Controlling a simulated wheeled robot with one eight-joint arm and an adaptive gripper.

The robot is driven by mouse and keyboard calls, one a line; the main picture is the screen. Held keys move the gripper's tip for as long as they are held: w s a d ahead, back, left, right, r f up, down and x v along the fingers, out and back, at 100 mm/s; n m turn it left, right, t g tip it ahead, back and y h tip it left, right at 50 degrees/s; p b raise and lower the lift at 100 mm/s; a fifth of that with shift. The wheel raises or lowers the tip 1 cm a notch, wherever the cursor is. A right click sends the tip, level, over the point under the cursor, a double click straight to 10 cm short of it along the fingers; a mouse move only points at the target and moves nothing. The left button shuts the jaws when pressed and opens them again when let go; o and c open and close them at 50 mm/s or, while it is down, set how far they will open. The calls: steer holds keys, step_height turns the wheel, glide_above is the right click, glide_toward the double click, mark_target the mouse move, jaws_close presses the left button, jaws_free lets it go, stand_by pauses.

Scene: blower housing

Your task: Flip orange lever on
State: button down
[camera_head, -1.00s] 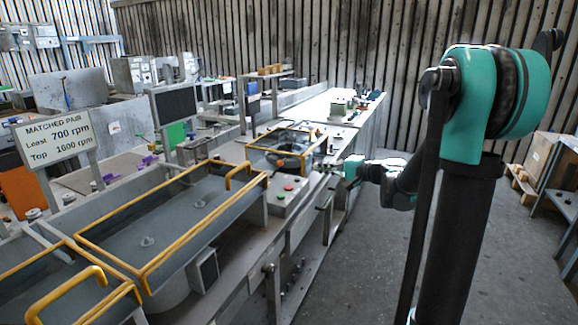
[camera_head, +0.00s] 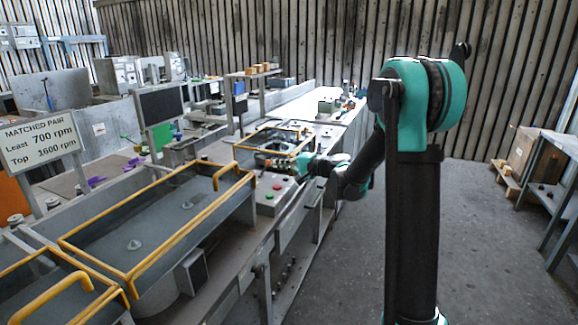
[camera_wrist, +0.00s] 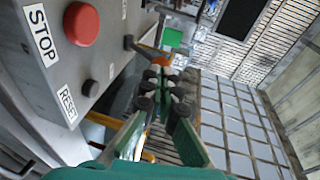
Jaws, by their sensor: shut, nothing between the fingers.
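In the wrist view, a small orange part, which looks like the orange lever (camera_wrist: 150,49), juts from the edge of the grey control panel (camera_wrist: 114,20), beside a dark piece. Its setting cannot be told. My gripper (camera_wrist: 168,78) is shut and empty, its dark fingertips just below the orange part in the picture; whether they touch cannot be told. The panel also carries a red STOP button (camera_wrist: 81,23) and a dark RESET button (camera_wrist: 90,88).
Yellow-railed housings (camera_head: 165,225) line the bench left of the control box, with another railed opening (camera_head: 272,142) behind it. A sign (camera_head: 40,143) stands at left.

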steer(key=shift+w+a+f, duration=0.1)
steer(key=shift+w+a, duration=0.15)
steer(key=shift+a, duration=0.2)
steer(key=shift+a+r+h, duration=0.25)
steer(key=shift+h, duration=0.15)
